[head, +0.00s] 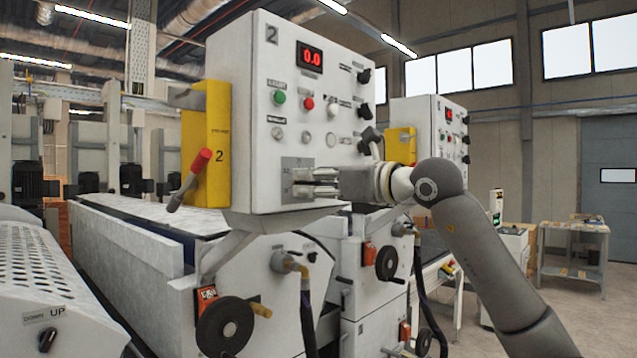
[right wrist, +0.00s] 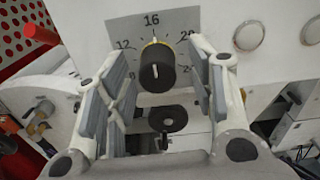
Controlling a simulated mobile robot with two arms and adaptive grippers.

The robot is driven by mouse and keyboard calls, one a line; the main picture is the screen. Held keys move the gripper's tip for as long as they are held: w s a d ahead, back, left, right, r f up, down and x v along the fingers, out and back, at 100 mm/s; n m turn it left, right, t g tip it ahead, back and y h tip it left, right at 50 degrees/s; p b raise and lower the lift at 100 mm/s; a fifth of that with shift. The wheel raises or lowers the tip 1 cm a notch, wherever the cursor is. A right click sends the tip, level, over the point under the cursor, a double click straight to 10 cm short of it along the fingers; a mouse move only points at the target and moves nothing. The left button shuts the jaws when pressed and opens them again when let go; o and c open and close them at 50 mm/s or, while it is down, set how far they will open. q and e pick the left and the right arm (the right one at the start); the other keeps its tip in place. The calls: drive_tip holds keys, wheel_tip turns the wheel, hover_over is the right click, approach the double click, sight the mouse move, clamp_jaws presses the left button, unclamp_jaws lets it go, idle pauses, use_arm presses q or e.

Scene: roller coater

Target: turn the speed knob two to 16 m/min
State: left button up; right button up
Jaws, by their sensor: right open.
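The speed knob (right wrist: 157,68) is black with a yellow rim, on a grey dial plate (right wrist: 118,32) with numbers including 12, 16 and 20. The 16 is directly above the knob. A small light mark shows at the knob's top edge below 16; I cannot tell surely that it is the pointer. My right gripper (head: 310,183) is open at the plate in the head view, one finger on each side of the knob in the wrist view, with gaps to both. In the head view the gripper hides the knob. My left gripper is out of view.
The white control box marked 2 (head: 235,120) has a red display (head: 310,56) reading 0.0, buttons and other black knobs (head: 364,76) above my gripper. A yellow box (head: 205,130) with a red-tipped lever is on its left side. A second control box (head: 420,125) stands behind at right.

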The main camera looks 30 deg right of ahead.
drive_tip(key=v, duration=1.2)
drive_tip(key=shift+a, duration=0.1)
